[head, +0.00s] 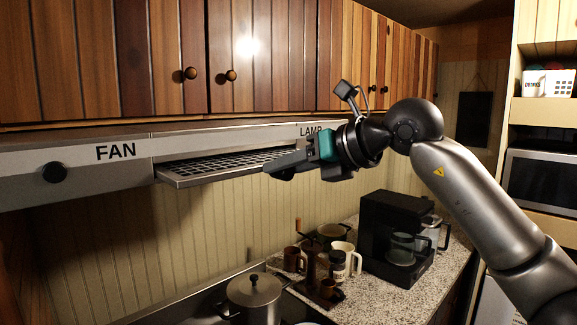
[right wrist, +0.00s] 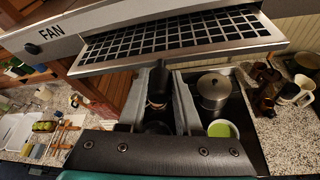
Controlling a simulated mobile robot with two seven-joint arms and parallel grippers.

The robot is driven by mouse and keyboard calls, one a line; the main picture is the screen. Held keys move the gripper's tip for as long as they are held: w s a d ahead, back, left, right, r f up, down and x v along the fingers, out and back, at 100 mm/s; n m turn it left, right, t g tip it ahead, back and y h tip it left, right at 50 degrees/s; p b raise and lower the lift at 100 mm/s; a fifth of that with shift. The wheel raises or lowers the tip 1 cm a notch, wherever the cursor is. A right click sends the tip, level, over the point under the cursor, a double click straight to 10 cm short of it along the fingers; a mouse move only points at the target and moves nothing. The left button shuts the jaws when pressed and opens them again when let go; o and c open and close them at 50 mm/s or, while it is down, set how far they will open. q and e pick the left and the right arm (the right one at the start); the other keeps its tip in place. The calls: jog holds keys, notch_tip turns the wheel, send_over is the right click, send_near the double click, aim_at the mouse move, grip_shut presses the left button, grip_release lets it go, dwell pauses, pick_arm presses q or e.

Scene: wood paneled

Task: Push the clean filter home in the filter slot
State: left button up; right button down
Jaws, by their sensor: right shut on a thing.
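The filter (head: 225,167), a metal frame with a dark grid, sits in the slot of the range hood (head: 118,165). Its front edge sticks out of the hood and looks tilted down. In the right wrist view the filter (right wrist: 180,36) spans the top, its near rim just beyond my fingers. My right gripper (head: 274,170) is at the right part of the filter's front edge. Its fingers (right wrist: 161,76) are shut on a small dark part at the filter's rim, probably its handle. The slot's inside is hidden by the filter. My left gripper is not in view.
Wooden cabinets (head: 265,55) hang right above the hood. Below are a lidded pot (head: 254,295), mugs (head: 343,258) and a coffee maker (head: 388,236) on the counter. A fan knob (head: 55,172) is at left. The air below the filter is free.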

aim_at(253, 160)
jog(key=shift+w+a, duration=0.9)
jog(key=shift+w, duration=0.25)
jog(key=shift+w+a, duration=0.85)
jog(key=shift+w, duration=0.25)
jog(key=shift+w+a, duration=0.9)
jog(key=shift+w, duration=0.25)
jog(key=c, duration=0.6)
grip_release()
jog(key=shift+o, duration=0.4)
jog(key=shift+f, duration=0.1)
jog(key=b+v, duration=0.5)
jog(key=v, duration=1)
jog(key=shift+r, duration=0.25)
